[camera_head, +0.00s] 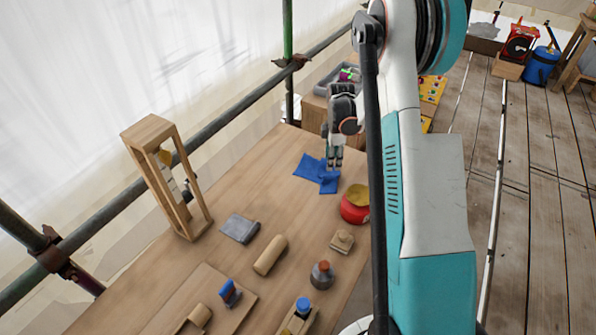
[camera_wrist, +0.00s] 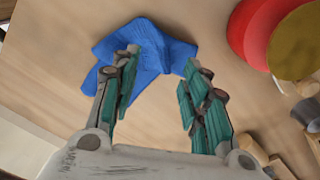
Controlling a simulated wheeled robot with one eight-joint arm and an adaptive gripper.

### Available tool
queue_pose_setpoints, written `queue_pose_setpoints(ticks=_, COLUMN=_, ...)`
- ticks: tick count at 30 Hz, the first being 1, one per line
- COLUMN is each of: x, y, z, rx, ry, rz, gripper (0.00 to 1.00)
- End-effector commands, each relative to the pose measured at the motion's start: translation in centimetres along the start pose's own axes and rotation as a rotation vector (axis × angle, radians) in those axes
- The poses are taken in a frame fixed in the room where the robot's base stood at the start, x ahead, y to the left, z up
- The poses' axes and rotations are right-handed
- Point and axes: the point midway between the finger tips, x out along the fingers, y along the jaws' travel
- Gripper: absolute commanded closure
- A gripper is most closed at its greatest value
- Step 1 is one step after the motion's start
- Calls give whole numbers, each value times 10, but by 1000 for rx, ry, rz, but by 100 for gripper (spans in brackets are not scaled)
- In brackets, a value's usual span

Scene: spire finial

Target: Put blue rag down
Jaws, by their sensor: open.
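The blue rag (camera_head: 311,169) lies crumpled on the wooden table, toward its far end. It also shows in the wrist view (camera_wrist: 148,45), spread on the table just beyond my fingertips. My gripper (camera_head: 334,165) is over the rag with its fingers pointing down. In the wrist view my gripper (camera_wrist: 160,58) is open, with its two teal-padded fingers apart and nothing held between them. The fingertips overlap the rag's near edge in that view; I cannot tell whether they touch it.
A red round container with a yellow-brown top (camera_head: 356,202) stands close to the rag's right. A grey folded cloth or block (camera_head: 240,228), a wooden cylinder (camera_head: 270,255) and a dark bottle (camera_head: 322,274) are nearer. A wooden frame (camera_head: 165,180) stands at the left edge. Bare tabletop (camera_head: 262,182) lies left of the rag.

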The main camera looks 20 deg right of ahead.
Motion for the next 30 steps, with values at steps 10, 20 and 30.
queue_pose_setpoints(ticks=10, x=-26, y=-4, z=10, rx=0, ry=0, rz=0, gripper=74)
queue_pose_setpoints(ticks=20, x=3, y=-9, z=-22, rx=-3, ry=0, rz=0, gripper=100)
queue_pose_setpoints(ticks=30, x=35, y=-10, z=-28, rx=0, ry=0, rz=0, gripper=100)
